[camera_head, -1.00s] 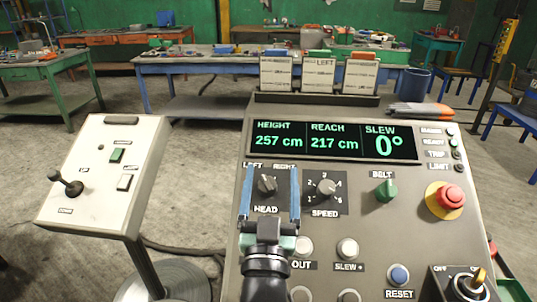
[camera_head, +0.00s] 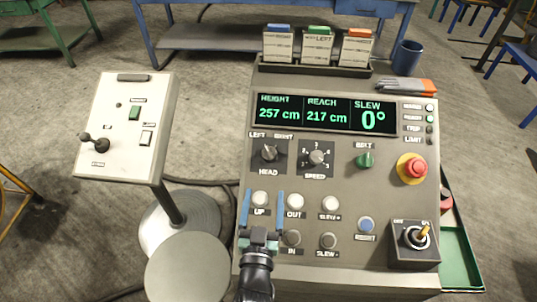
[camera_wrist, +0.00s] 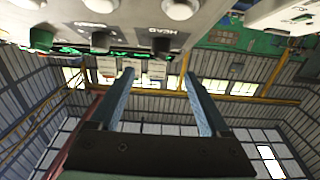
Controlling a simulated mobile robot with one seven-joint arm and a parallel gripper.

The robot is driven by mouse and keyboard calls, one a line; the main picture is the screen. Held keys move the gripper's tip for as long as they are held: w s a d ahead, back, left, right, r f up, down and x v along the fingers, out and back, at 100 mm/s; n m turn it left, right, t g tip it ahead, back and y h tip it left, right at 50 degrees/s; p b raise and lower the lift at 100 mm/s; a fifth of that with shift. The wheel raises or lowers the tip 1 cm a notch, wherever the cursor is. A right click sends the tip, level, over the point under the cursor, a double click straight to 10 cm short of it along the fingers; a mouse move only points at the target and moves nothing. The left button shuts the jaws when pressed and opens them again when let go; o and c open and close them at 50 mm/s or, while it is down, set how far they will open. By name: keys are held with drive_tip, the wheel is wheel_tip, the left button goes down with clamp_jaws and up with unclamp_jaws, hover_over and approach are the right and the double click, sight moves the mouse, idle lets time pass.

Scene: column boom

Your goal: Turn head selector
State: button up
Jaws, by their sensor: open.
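The head selector (camera_head: 269,153) is a dark rotary knob on the grey sloping console, between the labels LEFT and RIGHT and above the label HEAD. Its pointer seems to lean up and left, but it is small. My gripper (camera_head: 264,192) is open and empty, with two blue fingers apart. In the head view its fingertips lie below the knob, on either side of the UP button (camera_head: 260,199), apart from the knob. In the wrist view the console is upside down. The HEAD knob (camera_wrist: 160,45) shows there beyond and between the fingertips (camera_wrist: 158,73).
The speed knob (camera_head: 317,157) sits close right of the selector, with the green belt knob (camera_head: 365,159) and red stop button (camera_head: 411,169) further right. A display (camera_head: 323,114) lies above. A white control box (camera_head: 125,125) stands at the left.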

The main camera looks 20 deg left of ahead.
sight(268, 159)
drive_tip(key=b+x, duration=0.2)
drive_tip(key=x, duration=0.1)
drive_tip(key=b+x, duration=0.2)
drive_tip(key=x, duration=0.1)
drive_tip(key=b+x, duration=0.3)
drive_tip(key=shift+f, duration=0.35)
drive_tip(key=b+x, duration=0.2)
drive_tip(key=shift+w+a+r, duration=0.15)
drive_tip(key=shift+w, duration=0.2)
drive_tip(key=shift+w+a+r, duration=0.1)
drive_tip(key=shift+w+r, duration=0.05)
clamp_jaws()
